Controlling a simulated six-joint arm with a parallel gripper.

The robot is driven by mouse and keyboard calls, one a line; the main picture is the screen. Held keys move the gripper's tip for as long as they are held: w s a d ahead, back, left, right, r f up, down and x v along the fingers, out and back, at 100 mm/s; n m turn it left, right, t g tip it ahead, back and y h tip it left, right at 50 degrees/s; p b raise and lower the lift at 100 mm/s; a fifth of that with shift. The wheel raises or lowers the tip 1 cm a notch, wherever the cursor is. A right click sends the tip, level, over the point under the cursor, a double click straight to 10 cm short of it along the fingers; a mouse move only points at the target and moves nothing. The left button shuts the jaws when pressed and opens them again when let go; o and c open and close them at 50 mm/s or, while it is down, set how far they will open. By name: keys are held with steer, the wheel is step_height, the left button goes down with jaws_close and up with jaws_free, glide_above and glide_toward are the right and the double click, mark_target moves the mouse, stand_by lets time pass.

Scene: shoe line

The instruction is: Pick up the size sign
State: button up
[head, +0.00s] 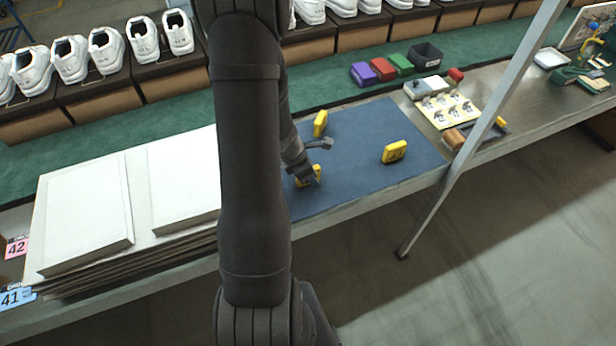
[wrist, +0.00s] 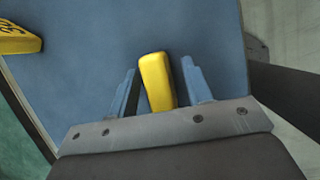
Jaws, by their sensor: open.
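Three yellow size signs stand on the blue mat (head: 355,133). One sign (head: 315,175) is at my gripper (head: 308,172), partly hidden by it. In the wrist view this sign (wrist: 156,82) lies between the two fingers of my gripper (wrist: 158,72), seen from its top edge. The gripper is open, with a gap on both sides of the sign. A second sign (head: 320,123) is farther back, and a third (head: 394,151) is to the right. Part of another sign (wrist: 18,40) with black digits shows at the left of the wrist view.
White box lids (head: 88,215) lie on the bench at left, beside my arm. At right are a tray of small parts (head: 447,108), coloured blocks (head: 383,69) and a slanted metal post (head: 505,90). White shoes (head: 105,48) stand on boxes behind.

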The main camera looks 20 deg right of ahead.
steer(key=shift+f, duration=0.1)
jaws_close()
stand_by(0.3)
